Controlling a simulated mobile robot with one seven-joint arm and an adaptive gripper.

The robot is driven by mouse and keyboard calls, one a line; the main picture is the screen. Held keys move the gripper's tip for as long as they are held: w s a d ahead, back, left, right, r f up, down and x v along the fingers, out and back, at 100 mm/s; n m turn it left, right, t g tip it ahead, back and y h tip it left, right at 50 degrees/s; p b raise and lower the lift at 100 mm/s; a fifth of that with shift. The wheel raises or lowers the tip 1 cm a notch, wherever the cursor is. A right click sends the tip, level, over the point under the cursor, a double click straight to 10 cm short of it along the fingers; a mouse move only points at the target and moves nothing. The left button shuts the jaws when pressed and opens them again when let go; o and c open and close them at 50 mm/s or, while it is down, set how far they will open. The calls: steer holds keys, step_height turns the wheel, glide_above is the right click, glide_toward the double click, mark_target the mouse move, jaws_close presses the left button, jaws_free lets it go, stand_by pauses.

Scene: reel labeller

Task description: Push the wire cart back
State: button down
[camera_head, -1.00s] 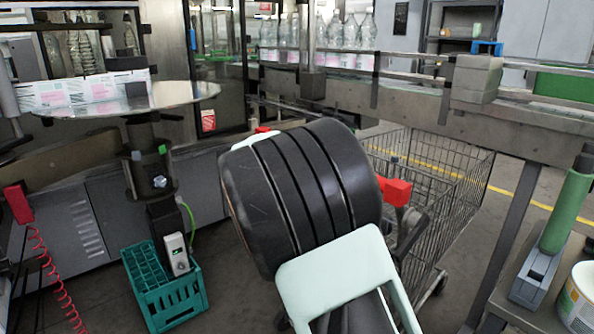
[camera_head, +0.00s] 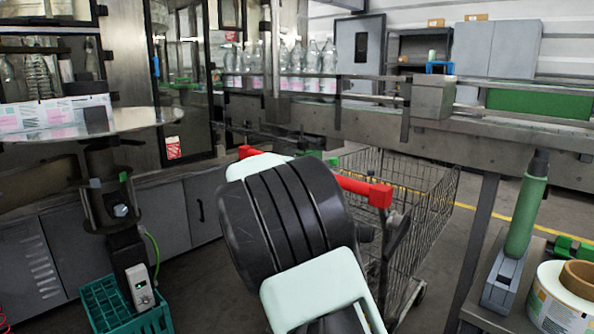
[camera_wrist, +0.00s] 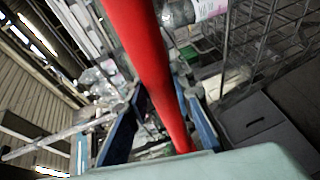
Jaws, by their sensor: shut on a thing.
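The wire cart (camera_head: 432,192) is a grey wire-mesh basket on wheels, right of centre in the head view, beside and partly below the conveyor. Its red handle (camera_head: 354,185) runs behind my dark, banded arm, which hides its middle. The handle also crosses the wrist view as a thick red bar (camera_wrist: 143,60). My gripper (camera_wrist: 163,92) has its blue-grey fingers on either side of this bar and is shut on it. In the head view my arm mostly hides the gripper.
The conveyor (camera_head: 460,132) with bottles (camera_head: 325,68) crosses behind the cart. A teal crate (camera_head: 100,305) stands on the floor at lower left, below a round turntable (camera_head: 90,130). A bench with a label roll (camera_head: 560,305) is at right. Some floor shows around the cart.

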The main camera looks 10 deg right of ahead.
steer(key=shift+d+r, duration=0.25)
steer(key=c, duration=1.7)
jaws_free()
steer(key=shift+w+f, duration=0.1)
steer(key=shift+w, duration=0.1)
steer(key=shift+o, duration=0.2)
steer(key=shift+f, duration=0.1)
steer(key=shift+s+a, duration=0.1)
steer(key=shift+a, duration=0.05)
steer(key=v, duration=1.1)
steer(key=shift+s+a, duration=0.15)
steer(key=shift+s, duration=0.25)
